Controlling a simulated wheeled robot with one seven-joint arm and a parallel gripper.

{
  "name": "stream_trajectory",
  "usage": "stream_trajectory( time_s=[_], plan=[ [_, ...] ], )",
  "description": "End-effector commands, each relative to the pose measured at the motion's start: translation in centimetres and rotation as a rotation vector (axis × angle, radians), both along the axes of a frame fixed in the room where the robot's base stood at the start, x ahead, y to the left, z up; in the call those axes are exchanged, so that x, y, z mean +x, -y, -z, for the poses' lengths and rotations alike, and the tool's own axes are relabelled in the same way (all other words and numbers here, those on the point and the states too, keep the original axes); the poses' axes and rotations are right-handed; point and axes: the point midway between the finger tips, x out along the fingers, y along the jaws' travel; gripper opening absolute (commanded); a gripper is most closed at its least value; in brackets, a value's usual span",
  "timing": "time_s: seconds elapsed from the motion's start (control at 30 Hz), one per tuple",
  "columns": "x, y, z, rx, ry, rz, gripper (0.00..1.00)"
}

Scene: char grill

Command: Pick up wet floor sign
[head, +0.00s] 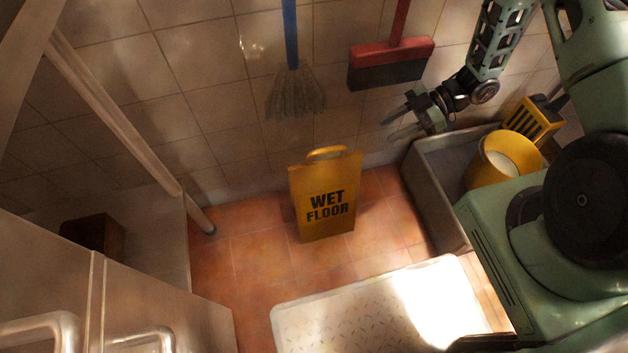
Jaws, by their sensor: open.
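The yellow wet floor sign (326,208) stands upright on the red tiled floor, near the tiled wall in the middle of the head view. It has black "WET FLOOR" lettering and a loop handle (326,153) at the top. My gripper (392,128) is open and empty, up and to the right of the sign, apart from it. Its fingers point left, near the wall.
A mop (295,92) and a red brush (390,63) hang on the wall. A grey basin (428,200) with a yellow bucket (503,160) stands at right. A white patterned mat (350,312) lies in front. Metal cabinets (140,300) and a pole (120,120) are at left.

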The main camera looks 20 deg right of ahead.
Motion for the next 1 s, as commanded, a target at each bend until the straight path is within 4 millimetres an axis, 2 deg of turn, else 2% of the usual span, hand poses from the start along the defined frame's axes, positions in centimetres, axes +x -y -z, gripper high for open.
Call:
stream_trajectory(
  time_s=[0.17,0.6,1.0],
  plan=[
    [-0.4,-1.5,1.2,0.014,-0.007,-0.012,0.4],
    [-0.4,-9.2,5.4,0.012,-0.007,-0.011,0.4],
    [-0.1,-11.8,6.8,0.011,-0.005,-0.01,0.4]
  ],
)
